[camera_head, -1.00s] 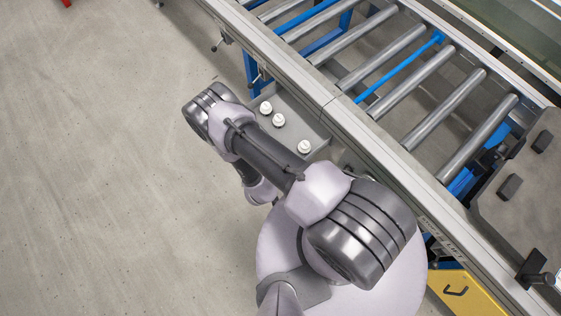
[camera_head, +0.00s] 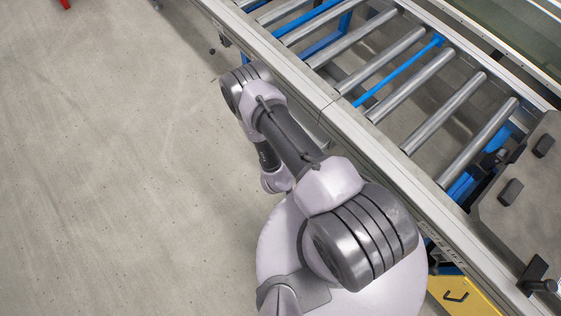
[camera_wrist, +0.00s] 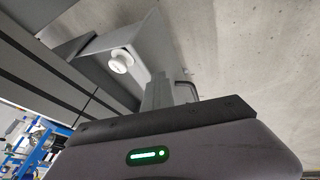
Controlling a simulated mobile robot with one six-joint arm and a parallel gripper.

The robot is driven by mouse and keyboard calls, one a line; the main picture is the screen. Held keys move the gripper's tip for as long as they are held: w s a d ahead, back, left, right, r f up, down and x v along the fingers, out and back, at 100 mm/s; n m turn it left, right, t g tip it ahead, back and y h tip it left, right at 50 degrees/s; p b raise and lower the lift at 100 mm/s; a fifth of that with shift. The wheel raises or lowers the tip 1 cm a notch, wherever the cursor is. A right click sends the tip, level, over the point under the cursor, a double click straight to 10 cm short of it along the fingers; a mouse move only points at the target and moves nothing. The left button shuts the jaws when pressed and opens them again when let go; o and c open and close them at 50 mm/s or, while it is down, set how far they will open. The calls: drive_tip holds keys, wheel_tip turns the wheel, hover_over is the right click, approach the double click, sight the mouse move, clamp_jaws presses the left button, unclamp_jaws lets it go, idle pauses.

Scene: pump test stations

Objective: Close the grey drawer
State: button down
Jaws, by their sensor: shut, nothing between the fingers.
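The grey drawer (camera_wrist: 152,42) shows in the wrist view, sticking out a little from under the bench. A round white part (camera_wrist: 120,60) is inside it. My gripper (camera_wrist: 162,90) is shut and empty, with its fingers at the drawer's outer front face. They look close to or touching it; I cannot tell which. A dark bar, perhaps the drawer's handle (camera_wrist: 192,88), is beside the fingers. In the head view my arm and the conveyor edge hide most of the drawer, and my fingertips are hidden.
The roller conveyor (camera_head: 395,85) runs along the right, its metal side rail (camera_head: 345,120) close to my arm. A yellow drawer (camera_head: 462,296) is at the lower right. The concrete floor (camera_head: 110,160) on the left is clear.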

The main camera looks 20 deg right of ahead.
drive_tip(key=w+d, duration=0.1)
drive_tip(key=d, duration=0.3)
drive_tip(key=w+d, duration=0.1)
drive_tip(key=d, duration=0.3)
drive_tip(key=w+d+b, duration=0.1)
drive_tip(key=w+d, duration=0.1)
drive_tip(key=d, duration=0.2)
drive_tip(key=shift+w+d, duration=0.1)
drive_tip(key=shift+d, duration=0.25)
drive_tip(key=shift+f, duration=0.1)
